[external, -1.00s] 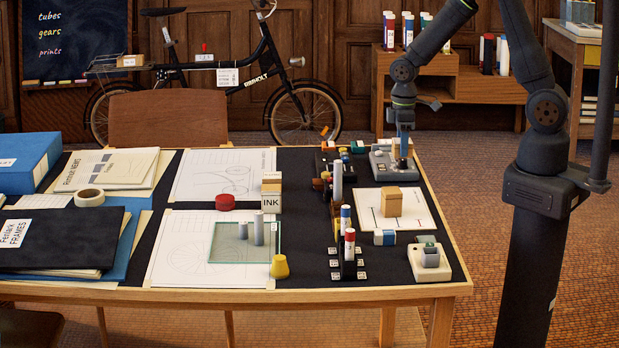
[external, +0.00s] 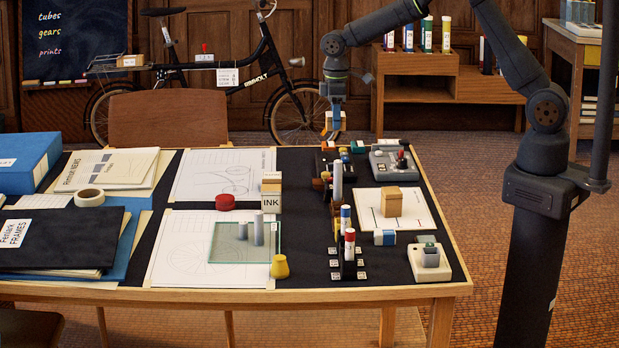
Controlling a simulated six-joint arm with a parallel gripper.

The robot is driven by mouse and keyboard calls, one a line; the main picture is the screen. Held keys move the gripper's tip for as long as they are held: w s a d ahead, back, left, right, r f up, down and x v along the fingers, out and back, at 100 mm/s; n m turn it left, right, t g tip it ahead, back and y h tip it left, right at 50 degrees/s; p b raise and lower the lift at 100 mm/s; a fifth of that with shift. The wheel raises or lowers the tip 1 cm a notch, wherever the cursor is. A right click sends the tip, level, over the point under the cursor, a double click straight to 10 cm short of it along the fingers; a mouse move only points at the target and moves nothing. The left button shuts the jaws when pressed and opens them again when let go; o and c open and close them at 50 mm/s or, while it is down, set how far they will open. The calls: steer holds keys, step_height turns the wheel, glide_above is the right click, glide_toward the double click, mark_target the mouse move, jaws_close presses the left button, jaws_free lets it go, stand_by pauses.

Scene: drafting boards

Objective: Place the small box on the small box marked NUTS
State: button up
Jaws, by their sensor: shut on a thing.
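My gripper (external: 333,112) is in the air above the back of the table, left of where the arm comes down. It is shut on a small box (external: 329,121) that looks tan and white between the bluish fingers. The held box is clear of the table and touches nothing below. No box with a readable NUTS mark shows.
A box marked INK (external: 271,200) stands mid-table, near a red round tin (external: 225,202). A grey device with a red knob (external: 398,160) is at the back right. A tan box (external: 391,202) sits on a white sheet. Upright tubes (external: 348,240) stand in front.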

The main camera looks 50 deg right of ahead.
steer(key=w+a+r, duration=0.1)
steer(key=w+a, duration=0.6)
glide_above(272, 175)
step_height(272, 175, down, 7)
steer(key=shift+w+r, duration=0.1)
steer(key=shift+r, duration=0.1)
steer(key=shift+f, duration=2.05)
steer(key=shift+f, duration=0.15)
steer(key=o, duration=1)
